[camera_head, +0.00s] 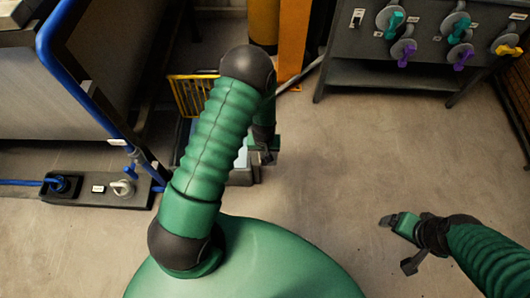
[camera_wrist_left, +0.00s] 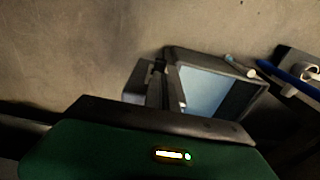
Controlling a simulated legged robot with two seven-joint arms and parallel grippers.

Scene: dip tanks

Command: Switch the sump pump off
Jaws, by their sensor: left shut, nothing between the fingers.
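No part in view is clearly readable as the sump pump switch. In the head view a dark floor base (camera_head: 85,197) at the left carries a blue fitting (camera_head: 57,184), a small white label (camera_head: 98,188) and a light grey knob (camera_head: 122,187). A light knob (camera_wrist_left: 308,72) also shows at the right edge of the left wrist view. My left gripper (camera_head: 263,155) is shut and empty, right of that base and partly behind my arm. Its fingers (camera_wrist_left: 166,88) show in the left wrist view. My right gripper (camera_head: 403,243) is open and empty above bare floor.
A dark panel (camera_head: 425,60) at the upper right carries teal, purple and yellow handles and a small switch (camera_head: 357,18). Blue pipes (camera_head: 75,75) run beside the large grey tank at left. A grey bin (camera_wrist_left: 240,103) sits under my left gripper. Floor at centre right is clear.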

